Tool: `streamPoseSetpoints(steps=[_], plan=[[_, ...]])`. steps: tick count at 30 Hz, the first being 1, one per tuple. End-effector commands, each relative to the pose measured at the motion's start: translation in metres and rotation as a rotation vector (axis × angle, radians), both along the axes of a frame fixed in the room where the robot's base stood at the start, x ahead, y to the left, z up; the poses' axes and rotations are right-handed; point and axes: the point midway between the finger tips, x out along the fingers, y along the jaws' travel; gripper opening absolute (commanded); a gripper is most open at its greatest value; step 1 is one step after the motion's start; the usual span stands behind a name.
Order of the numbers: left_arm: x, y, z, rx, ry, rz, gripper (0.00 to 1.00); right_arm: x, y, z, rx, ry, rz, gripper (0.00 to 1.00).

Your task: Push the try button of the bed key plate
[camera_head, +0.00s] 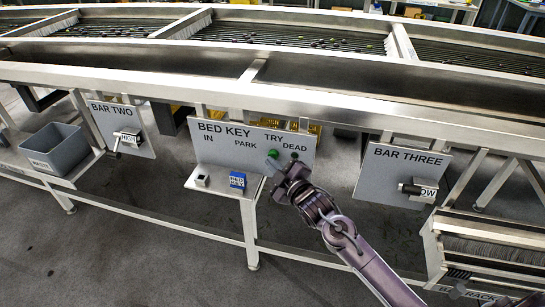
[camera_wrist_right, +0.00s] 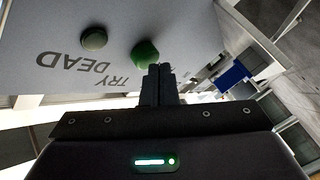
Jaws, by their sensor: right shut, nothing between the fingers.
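The bed key plate (camera_head: 220,150) is a grey panel lettered IN, PARK, TRY and DEAD. A green button (camera_head: 272,153) sits below TRY; in the right wrist view the green try button (camera_wrist_right: 145,53) is beside the upside-down word TRY. My right gripper (camera_head: 279,170) is shut and empty in front of the plate. In the wrist view its fingertips (camera_wrist_right: 158,70) are at the try button's edge; I cannot tell whether they touch it. My left gripper is out of view.
A shelf (camera_head: 222,190) below the plate carries a blue block (camera_head: 237,180) and a small white block (camera_head: 202,181). The bar two plate (camera_head: 105,120) and bar three plate (camera_head: 385,165) have handles. A grey bin (camera_head: 55,148) stands left. The long metal frame (camera_head: 180,85) runs above.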

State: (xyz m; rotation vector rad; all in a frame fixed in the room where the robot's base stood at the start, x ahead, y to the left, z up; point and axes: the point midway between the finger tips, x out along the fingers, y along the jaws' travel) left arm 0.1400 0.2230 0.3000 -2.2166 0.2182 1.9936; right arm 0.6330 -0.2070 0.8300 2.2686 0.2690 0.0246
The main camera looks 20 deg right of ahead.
Motion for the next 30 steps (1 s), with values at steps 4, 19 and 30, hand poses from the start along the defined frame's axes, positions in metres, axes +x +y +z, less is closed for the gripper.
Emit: streamPoseSetpoints(steps=[4, 19, 30], plan=[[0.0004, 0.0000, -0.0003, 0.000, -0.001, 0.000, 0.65, 0.0018, -0.0013, 0.0002, -0.001, -0.001, -0.001, 0.00], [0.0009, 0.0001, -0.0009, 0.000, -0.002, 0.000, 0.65, 0.0068, -0.0050, 0.0004, 0.000, -0.001, -0.001, 0.00], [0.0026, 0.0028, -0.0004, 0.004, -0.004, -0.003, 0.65, 0.0068, -0.0052, 0.0005, 0.000, 0.000, -0.001, 0.00]])
